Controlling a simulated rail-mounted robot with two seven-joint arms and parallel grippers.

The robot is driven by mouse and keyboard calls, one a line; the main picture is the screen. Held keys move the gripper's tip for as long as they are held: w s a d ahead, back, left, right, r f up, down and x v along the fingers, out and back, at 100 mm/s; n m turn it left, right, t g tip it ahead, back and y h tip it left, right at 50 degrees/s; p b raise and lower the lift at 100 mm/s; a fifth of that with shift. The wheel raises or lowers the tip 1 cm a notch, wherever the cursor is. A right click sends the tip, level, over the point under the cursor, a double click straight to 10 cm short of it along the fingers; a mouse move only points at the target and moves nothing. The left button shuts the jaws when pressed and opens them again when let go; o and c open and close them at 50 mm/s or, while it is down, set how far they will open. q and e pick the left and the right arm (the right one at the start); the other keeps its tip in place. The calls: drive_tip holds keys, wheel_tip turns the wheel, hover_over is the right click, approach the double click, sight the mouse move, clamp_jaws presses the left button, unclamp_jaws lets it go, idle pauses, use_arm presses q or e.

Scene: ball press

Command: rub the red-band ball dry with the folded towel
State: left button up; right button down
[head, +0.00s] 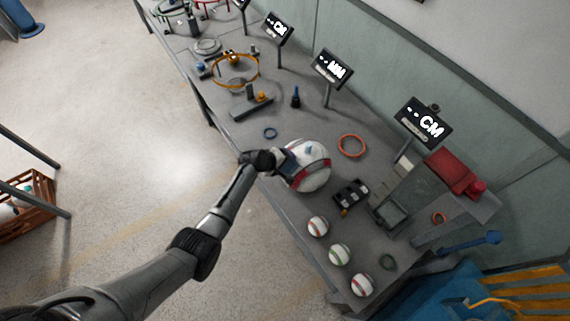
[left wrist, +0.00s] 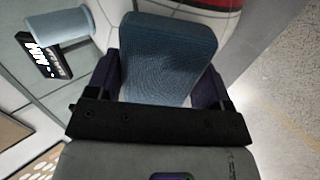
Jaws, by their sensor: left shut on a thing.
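The red-band ball (head: 318,181) is a large white ball with a red band, on the bench near its front edge. My left gripper (head: 277,158) is at the ball's left side, shut on the folded towel (head: 290,168). In the left wrist view the towel (left wrist: 168,55) is a blue, ribbed pad between the two fingers. The white ball (left wrist: 245,35) lies just beyond it, its red band at the top edge. The towel appears to be against the ball, but the contact face is hidden. My right gripper is not in view.
Several small banded balls (head: 340,254) lie on the bench at the near right. A press with a red top (head: 452,171) and display screens (head: 424,123) stand along the back.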

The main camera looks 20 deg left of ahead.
sight(288, 168)
use_arm(q)
drive_tip(key=shift+s+d+r+p, duration=0.1)
drive_tip(key=shift+s+d+p, duration=0.2)
drive_tip(key=shift+d+p, duration=0.15)
drive_tip(key=shift+s+d+p, duration=0.25)
drive_tip(key=shift+d+p, duration=0.05)
drive_tip(key=shift+d, duration=0.2)
drive_tip(key=shift+s+d, duration=0.2)
drive_tip(key=shift+d, duration=0.2)
drive_tip(key=shift+w+a, duration=0.3)
drive_tip(key=shift+a, duration=0.3)
drive_tip(key=shift+w+a+b, duration=0.5)
drive_tip(key=shift+a+b, duration=0.1)
drive_tip(key=shift+a, duration=0.15)
